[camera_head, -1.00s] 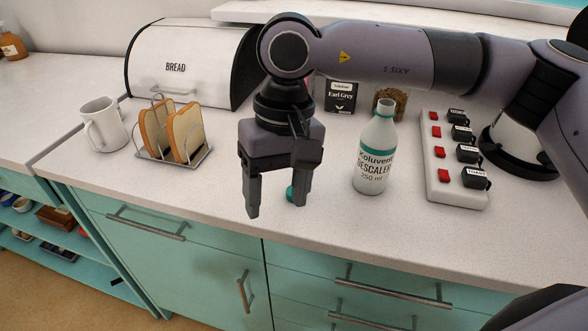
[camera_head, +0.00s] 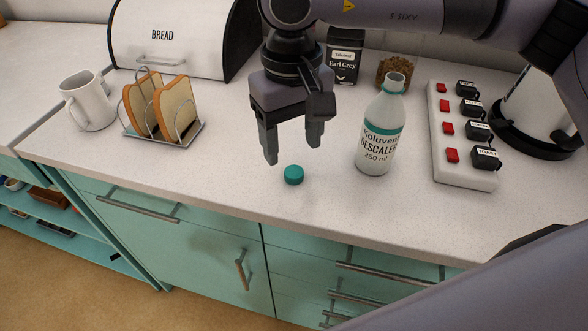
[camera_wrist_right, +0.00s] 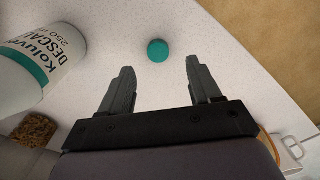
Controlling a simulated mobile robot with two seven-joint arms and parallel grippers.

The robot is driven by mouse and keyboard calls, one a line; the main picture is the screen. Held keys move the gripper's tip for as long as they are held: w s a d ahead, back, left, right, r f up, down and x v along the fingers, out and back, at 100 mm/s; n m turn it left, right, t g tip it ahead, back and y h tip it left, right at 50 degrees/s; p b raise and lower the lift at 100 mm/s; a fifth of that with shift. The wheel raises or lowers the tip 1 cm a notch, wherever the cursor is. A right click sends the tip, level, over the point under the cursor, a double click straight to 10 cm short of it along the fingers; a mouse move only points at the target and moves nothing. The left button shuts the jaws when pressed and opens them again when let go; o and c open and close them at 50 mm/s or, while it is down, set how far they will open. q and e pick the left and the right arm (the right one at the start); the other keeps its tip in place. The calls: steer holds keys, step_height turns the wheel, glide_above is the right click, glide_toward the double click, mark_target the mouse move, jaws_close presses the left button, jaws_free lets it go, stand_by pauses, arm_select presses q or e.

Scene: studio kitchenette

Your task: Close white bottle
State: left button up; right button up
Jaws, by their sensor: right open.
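The white bottle (camera_head: 381,130), labelled "Koluvent Descaler 250 ml", stands upright and uncapped on the counter. It also shows at the left of the right wrist view (camera_wrist_right: 38,62). A teal cap (camera_head: 293,174) lies on the counter to the left of the bottle, near the front edge. In the right wrist view the cap (camera_wrist_right: 157,50) is ahead of the fingers, between their lines. My right gripper (camera_head: 293,152) is open and empty, pointing down above and just behind the cap, apart from it. My left gripper is not in view.
A power strip (camera_head: 462,140) with several plugs lies right of the bottle. A toast rack (camera_head: 165,108), mug (camera_head: 88,100) and bread bin (camera_head: 185,38) are at left. Counter around the cap is clear.

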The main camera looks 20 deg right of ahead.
mark_target(294, 172)
steer(key=shift+f, duration=0.1)
steer(key=shift+d+f+p, duration=0.15)
steer(key=shift+f+p, duration=0.2)
steer(key=shift+f, duration=2.3)
steer(key=c, duration=1.1)
